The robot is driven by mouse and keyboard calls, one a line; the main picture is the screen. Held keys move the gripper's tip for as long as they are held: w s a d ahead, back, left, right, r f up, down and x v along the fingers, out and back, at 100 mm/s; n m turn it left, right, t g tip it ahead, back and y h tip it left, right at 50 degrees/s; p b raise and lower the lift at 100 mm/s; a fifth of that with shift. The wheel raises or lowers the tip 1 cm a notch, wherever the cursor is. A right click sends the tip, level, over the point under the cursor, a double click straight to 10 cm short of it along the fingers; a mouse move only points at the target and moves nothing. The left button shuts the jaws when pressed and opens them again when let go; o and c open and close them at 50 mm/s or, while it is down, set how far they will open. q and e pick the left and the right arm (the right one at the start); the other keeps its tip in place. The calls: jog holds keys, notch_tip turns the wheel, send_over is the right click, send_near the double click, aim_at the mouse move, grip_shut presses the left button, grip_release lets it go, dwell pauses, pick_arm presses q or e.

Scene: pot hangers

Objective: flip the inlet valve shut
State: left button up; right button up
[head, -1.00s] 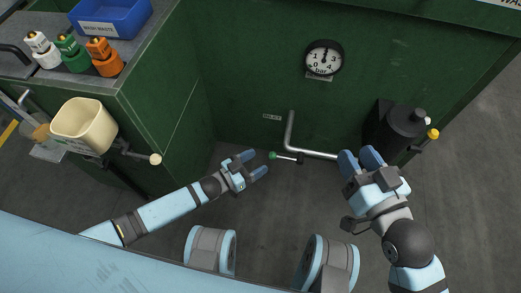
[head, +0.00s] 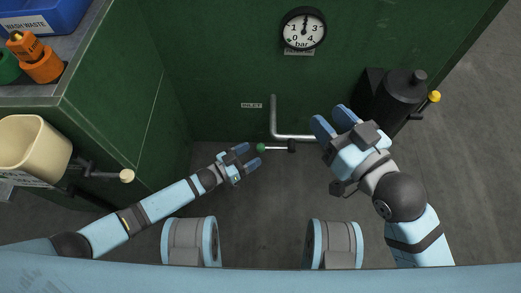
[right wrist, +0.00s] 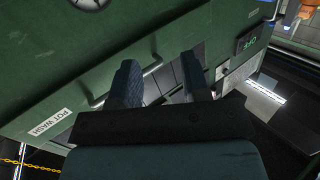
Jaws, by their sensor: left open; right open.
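The inlet valve has a lever with a green knob (head: 261,147) low on the green wall. The lever lies roughly level and runs right to a dark valve body (head: 291,146) beside the grey pipe (head: 274,118). An INLET label (head: 251,105) is above it. My left gripper (head: 252,155) is open and empty, its fingertips just left of and below the knob; I cannot tell whether they touch it. My right gripper (head: 331,115) is open and empty, up and right of the valve. Its fingers also show apart in the right wrist view (right wrist: 158,70).
A round bar gauge (head: 303,29) is on the wall above. A black cylinder unit with a yellow knob (head: 434,96) stands right of my right gripper. A counter with orange and green bottles (head: 40,66) and a cream bin (head: 32,149) is at left. The floor below the valve is clear.

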aim_at(261, 148)
pick_arm(q)
jog(key=b+x, duration=0.1)
jog(key=x, duration=0.3)
jog(key=shift+w+d, duration=0.1)
jog(key=shift+w, duration=0.05)
jog(key=shift+d, duration=0.15)
pick_arm(e)
jog(key=shift+w+d+r+n, duration=0.15)
jog(key=shift+w+d+n, duration=0.1)
jog(key=shift+w+n, duration=0.3)
